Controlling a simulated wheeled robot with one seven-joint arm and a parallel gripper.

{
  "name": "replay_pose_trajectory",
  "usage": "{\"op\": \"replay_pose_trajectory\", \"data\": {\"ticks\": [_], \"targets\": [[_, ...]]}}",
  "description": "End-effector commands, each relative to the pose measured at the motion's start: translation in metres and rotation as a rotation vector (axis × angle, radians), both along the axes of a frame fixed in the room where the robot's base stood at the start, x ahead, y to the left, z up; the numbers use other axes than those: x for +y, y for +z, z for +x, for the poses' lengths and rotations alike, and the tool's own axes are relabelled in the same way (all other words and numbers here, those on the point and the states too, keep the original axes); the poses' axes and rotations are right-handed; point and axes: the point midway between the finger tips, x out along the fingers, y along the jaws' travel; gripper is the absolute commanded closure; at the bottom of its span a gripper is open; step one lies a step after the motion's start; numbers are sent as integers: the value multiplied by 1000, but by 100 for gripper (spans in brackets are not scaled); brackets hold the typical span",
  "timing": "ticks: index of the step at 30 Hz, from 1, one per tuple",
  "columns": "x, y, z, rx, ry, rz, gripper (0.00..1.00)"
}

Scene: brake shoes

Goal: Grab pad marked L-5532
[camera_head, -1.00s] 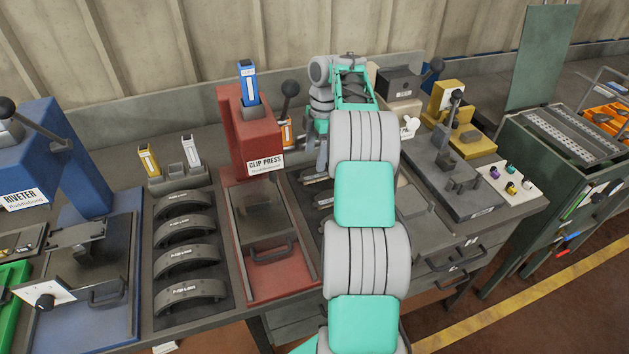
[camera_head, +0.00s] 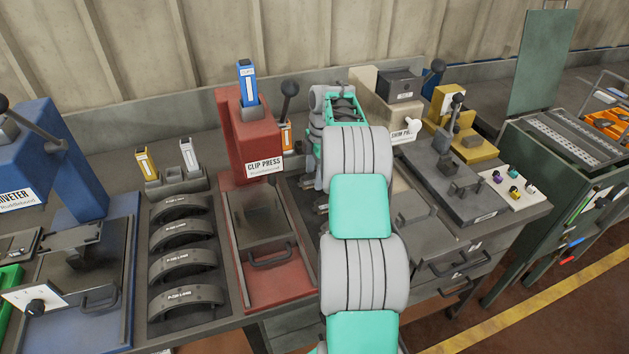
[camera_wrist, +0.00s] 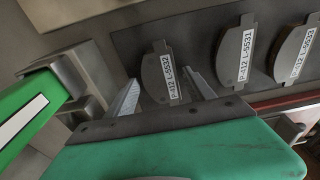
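The pad marked L-5532 (camera_wrist: 157,78) is a dark grey curved block with a white label, in the wrist view. It is the leftmost of the pads in sight there. My gripper (camera_wrist: 163,76) is open, with one finger to the left of this pad and one to the right. The fingers look apart from the pad, and I cannot tell how deep they reach beside it. In the head view my arm covers the pads, and the gripper is mostly hidden.
Pads marked L-5531 (camera_wrist: 232,55) and apparently L-5533 (camera_wrist: 293,52) stand to the right. A green piece with a white label (camera_wrist: 28,112) sits in a grey holder at left. The red clip press (camera_head: 250,135) is left of my arm.

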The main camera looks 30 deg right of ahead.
Motion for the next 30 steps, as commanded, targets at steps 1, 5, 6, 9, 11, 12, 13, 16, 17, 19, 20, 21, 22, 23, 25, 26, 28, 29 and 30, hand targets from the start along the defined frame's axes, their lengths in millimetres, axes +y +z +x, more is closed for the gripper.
{"op": "replay_pose_trajectory", "data": {"ticks": [1,5,6,9,11,12,13,16,17,19,20,21,22,23,25,26,28,29,30], "targets": [[0,0,0,0,0,0,43],[0,0,0,0,0,0,54],[0,0,0,0,0,0,57],[0,0,0,0,0,0,65],[0,0,0,0,0,0,70],[0,0,0,0,0,0,73],[0,0,0,0,0,0,76],[0,0,0,0,0,0,84],[0,0,0,0,0,0,86],[0,0,0,0,0,0,92],[0,0,0,0,0,0,94],[0,0,0,0,0,0,98],[0,0,0,0,0,0,100],[0,0,0,0,0,0,100],[0,0,0,0,0,0,100],[0,1,0,-2,0,0,100],[0,1,0,-2,0,0,100],[0,1,0,-2,0,0,100],[0,1,0,-2,0,0,100]]}}
